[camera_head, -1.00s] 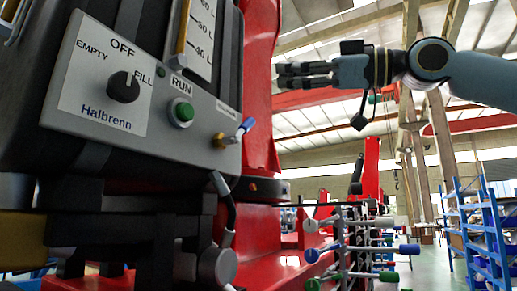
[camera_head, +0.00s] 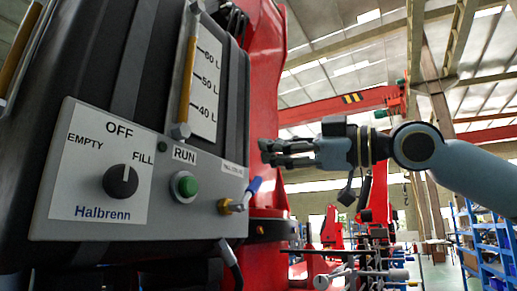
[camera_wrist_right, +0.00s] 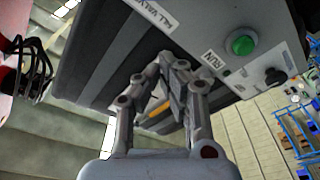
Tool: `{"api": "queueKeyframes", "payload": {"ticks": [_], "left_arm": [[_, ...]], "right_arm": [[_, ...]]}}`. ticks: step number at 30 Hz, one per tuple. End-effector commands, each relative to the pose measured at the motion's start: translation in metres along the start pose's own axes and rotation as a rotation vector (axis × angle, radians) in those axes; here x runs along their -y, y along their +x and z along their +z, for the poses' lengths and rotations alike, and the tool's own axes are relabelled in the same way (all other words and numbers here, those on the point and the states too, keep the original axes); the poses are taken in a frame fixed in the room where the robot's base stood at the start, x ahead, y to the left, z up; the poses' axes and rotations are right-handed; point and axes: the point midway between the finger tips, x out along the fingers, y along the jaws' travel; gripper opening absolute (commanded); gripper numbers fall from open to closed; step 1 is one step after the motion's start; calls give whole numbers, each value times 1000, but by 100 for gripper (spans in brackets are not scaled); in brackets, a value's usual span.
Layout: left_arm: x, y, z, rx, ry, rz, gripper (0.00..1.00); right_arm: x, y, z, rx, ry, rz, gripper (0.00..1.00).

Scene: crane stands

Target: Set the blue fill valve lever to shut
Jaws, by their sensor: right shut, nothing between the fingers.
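The blue fill valve lever (camera_head: 253,187) sticks out from a brass valve (camera_head: 231,206) at the lower right of the grey control panel (camera_head: 200,222) in the head view. The lever slants up and to the right. My right gripper (camera_head: 264,152) is shut and empty, its fingers pointing left. In the picture it is just above and right of the lever, apart from it; the depth gap is hard to judge. In the right wrist view the closed fingers (camera_wrist_right: 172,68) show before the dark machine body; I cannot make out the lever there. My left gripper is not in view.
The panel has a black knob (camera_head: 120,181) marked EMPTY, OFF and FILL, and a green RUN button (camera_head: 185,186). A level gauge (camera_head: 205,85) stands above. A red column (camera_head: 267,75) rises behind. Blue shelves (camera_head: 485,245) are far right.

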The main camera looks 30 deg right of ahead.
Motion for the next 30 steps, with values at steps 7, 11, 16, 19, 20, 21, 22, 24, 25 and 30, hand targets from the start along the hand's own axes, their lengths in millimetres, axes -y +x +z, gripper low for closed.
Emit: {"api": "queueKeyframes", "payload": {"ticks": [7, 11, 16, 19, 20, 21, 22, 24, 25, 30], "left_arm": [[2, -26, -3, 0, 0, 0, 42], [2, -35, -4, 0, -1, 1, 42], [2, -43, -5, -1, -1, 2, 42], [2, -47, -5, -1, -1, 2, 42], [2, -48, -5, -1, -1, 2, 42], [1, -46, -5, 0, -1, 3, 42], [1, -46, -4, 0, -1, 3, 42], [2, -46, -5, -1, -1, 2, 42], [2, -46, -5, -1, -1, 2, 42], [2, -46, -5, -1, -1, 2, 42]], "right_arm": [[-3, 20, -4, -5, 6, 4, 0], [-1, 31, -4, -5, 7, 1, 0], [-2, 45, -2, -3, 5, 3, 0], [-1, 52, -2, -2, 5, 0, 0], [0, 55, -3, -3, 5, -1, 0], [1, 51, 7, 8, 0, -3, 0], [1, 50, 12, 9, 0, -3, 0], [1, 46, 20, 8, -1, -2, 0], [1, 45, 22, 8, 0, -2, 0], [1, 41, 35, 4, 0, 0, 0]]}}
